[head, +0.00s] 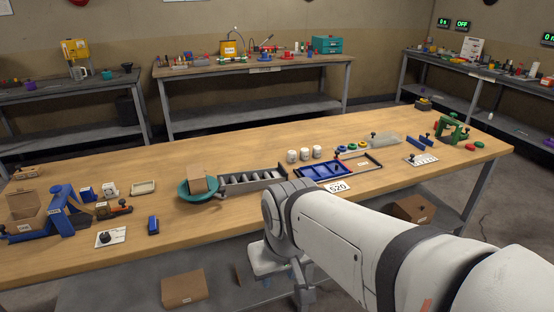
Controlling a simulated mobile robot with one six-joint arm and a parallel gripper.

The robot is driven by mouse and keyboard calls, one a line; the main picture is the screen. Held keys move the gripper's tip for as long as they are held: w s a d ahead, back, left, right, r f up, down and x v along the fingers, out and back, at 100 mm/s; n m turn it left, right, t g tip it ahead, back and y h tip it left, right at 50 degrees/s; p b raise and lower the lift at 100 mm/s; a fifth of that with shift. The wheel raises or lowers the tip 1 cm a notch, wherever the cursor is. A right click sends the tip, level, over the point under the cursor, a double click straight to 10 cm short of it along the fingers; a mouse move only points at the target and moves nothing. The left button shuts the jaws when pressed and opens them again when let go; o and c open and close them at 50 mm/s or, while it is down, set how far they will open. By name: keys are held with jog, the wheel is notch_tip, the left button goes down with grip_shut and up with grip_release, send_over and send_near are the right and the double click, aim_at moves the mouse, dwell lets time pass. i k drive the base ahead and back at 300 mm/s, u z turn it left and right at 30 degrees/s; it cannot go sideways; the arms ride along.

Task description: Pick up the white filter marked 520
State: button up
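Three small white cylinders stand in a row near the middle of the long wooden table: a left one (292,156), a middle one (304,154) and a right one (317,152). They look like the white filters, but any marks on them are too small to read. A white card reading 520 (338,187) lies at the table's front edge, before a blue tray (326,170). My arm reaches in from the lower right and bends down in front of the table edge.
Coloured rings (351,146) and a green fixture (452,130) lie to the right. Bare tabletop (240,150) lies behind the rack.

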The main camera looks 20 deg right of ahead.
aim_at(292, 154)
jog(key=z, duration=1.1)
jog(key=i, duration=1.35)
jog(key=u, duration=0.6)
